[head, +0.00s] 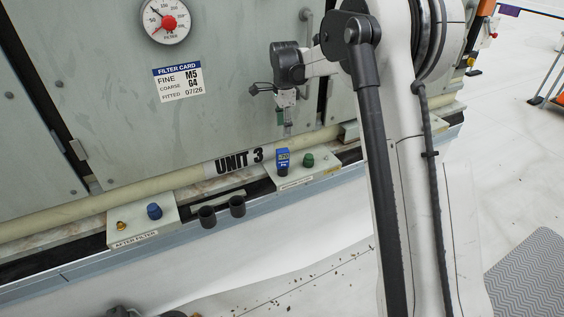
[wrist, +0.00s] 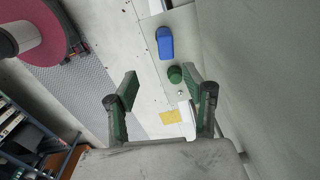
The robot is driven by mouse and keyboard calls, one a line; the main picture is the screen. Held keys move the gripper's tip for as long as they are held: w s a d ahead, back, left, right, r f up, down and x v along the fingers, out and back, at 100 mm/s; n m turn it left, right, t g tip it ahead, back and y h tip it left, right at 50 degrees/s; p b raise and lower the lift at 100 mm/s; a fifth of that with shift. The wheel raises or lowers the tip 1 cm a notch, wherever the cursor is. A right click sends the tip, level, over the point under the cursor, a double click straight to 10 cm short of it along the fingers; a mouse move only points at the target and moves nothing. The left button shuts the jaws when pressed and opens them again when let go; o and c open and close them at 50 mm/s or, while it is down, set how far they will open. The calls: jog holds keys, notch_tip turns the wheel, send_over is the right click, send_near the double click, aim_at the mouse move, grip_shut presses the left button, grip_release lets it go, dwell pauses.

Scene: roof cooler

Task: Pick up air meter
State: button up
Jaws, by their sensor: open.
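My gripper (head: 287,126) hangs above the air meter in front of the grey cabinet. In the wrist view, my gripper (wrist: 159,80) has its green-padded fingers spread and empty, with the air meter outside them. The meter's display faces away from the wrist camera.
A green knob (head: 308,160) stands close beside the meter, nearer my fingers in the wrist view (wrist: 175,74). Two dark cups (head: 222,210) and a second plate with a blue knob (head: 154,211) sit left. The cabinet wall (head: 110,100) rises close behind.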

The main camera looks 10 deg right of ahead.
aim_at(283, 158)
jog(key=shift+w+f+m, duration=0.2)
jog(key=shift+w+f, duration=0.15)
jog(key=shift+f, duration=0.25)
jog(key=shift+w+f+m, duration=0.2)
jog(key=shift+w+f, duration=0.1)
jog(key=shift+f, duration=0.25)
notch_tip(283, 158, down, 13)
jog(key=shift+f, duration=0.2)
grip_shut()
